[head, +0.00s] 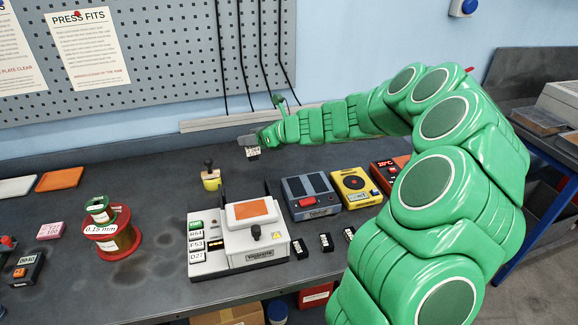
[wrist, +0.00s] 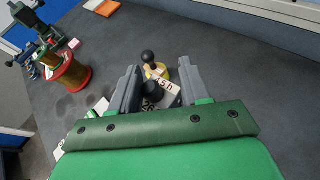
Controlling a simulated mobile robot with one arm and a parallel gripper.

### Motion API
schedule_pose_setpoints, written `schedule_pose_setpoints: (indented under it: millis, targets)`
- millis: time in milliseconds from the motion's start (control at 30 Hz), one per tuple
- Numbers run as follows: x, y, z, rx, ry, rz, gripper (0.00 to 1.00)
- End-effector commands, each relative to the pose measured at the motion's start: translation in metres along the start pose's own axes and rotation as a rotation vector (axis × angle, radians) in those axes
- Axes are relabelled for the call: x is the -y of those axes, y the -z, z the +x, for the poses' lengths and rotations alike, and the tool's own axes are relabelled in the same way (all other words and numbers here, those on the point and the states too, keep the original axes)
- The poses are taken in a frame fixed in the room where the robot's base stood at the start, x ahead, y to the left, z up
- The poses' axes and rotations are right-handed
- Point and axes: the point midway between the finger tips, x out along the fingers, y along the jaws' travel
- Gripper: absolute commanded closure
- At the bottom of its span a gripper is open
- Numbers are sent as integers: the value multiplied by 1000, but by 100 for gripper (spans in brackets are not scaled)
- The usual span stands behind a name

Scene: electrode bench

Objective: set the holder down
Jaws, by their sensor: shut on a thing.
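My gripper (head: 248,141) is over the back of the bench, near the wall. It is shut on a small holder with a black knob and a white label. The holder shows just below the jaws in the head view (head: 253,154) and between the fingers in the wrist view (wrist: 166,98). It looks to be above the bench top (head: 150,180), but I cannot tell the gap under it. A yellow holder with a black knob (head: 211,179) stands upright on the bench, left of my gripper; it also shows beyond the fingers in the wrist view (wrist: 161,72).
A white press unit (head: 255,245) with labelled keys stands in front. A blue-grey box (head: 310,196), a yellow box (head: 356,187) and a red unit (head: 386,172) stand to its right. Spools (head: 112,236) stand to the left. Bare bench lies left of the yellow holder.

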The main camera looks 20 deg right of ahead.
Motion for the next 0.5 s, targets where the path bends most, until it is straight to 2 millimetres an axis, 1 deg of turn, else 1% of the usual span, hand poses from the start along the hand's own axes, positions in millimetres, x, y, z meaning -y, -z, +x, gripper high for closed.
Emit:
schedule_pose_setpoints:
  millis: [33, 100, 300, 400, 500]
  targets:
    - [11, 4, -12, 0, 12, 8, 100]
    - [22, 9, -26, 2, 20, 22, 100]
    - [50, 25, -66, 6, 41, 54, 100]
    - [60, 32, -82, 8, 49, 66, 100]
    - [66, 37, -93, 11, 52, 75, 100]
